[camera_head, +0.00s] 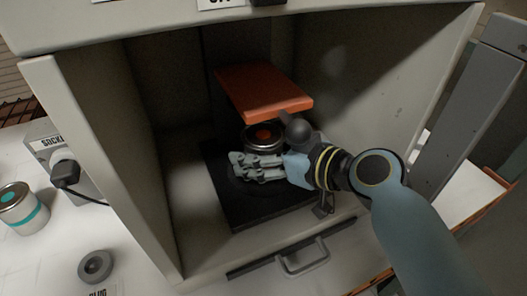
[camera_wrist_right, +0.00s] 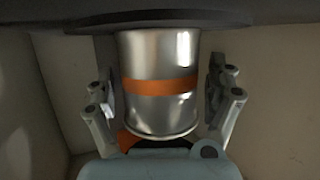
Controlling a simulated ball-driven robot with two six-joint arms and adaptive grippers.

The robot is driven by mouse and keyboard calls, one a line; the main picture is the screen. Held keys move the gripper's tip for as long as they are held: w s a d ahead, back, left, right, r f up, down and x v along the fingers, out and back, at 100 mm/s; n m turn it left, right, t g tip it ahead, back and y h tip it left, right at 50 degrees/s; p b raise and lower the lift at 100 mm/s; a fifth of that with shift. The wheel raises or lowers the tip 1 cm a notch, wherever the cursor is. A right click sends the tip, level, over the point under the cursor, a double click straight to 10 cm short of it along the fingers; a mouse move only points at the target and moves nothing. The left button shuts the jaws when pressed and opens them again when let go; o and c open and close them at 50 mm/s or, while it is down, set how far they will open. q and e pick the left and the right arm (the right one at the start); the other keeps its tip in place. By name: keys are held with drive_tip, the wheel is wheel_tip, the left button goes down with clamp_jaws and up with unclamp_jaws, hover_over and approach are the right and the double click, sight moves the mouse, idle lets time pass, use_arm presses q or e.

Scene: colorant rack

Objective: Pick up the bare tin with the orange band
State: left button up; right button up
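The bare metal tin with the orange band (camera_wrist_right: 160,108) is inside the cabinet. In the head view its lid with an orange dot (camera_head: 263,135) shows just behind my right gripper (camera_head: 258,167), under an orange plate. In the right wrist view the tin stands between the two fingers of my right gripper (camera_wrist_right: 161,84), its end against a dark round plate (camera_wrist_right: 230,18). The fingers are apart, one on each side, with a narrow gap showing beside the tin. In the head view the gripper hides the tin's lower body. My left gripper is not in view.
The orange plate (camera_head: 262,90) overhangs the tin closely. The cabinet's side walls (camera_head: 105,150) flank my right arm. A black base (camera_head: 250,215) lies beneath, with a handle (camera_head: 303,262) in front. Outside left are a teal-banded tin (camera_head: 22,212), a socket box (camera_head: 62,150) and a grey ring (camera_head: 95,266).

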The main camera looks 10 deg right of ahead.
drive_tip(key=c, duration=1.3)
drive_tip(key=shift+c, duration=0.9)
drive_tip(key=shift+r, duration=0.2)
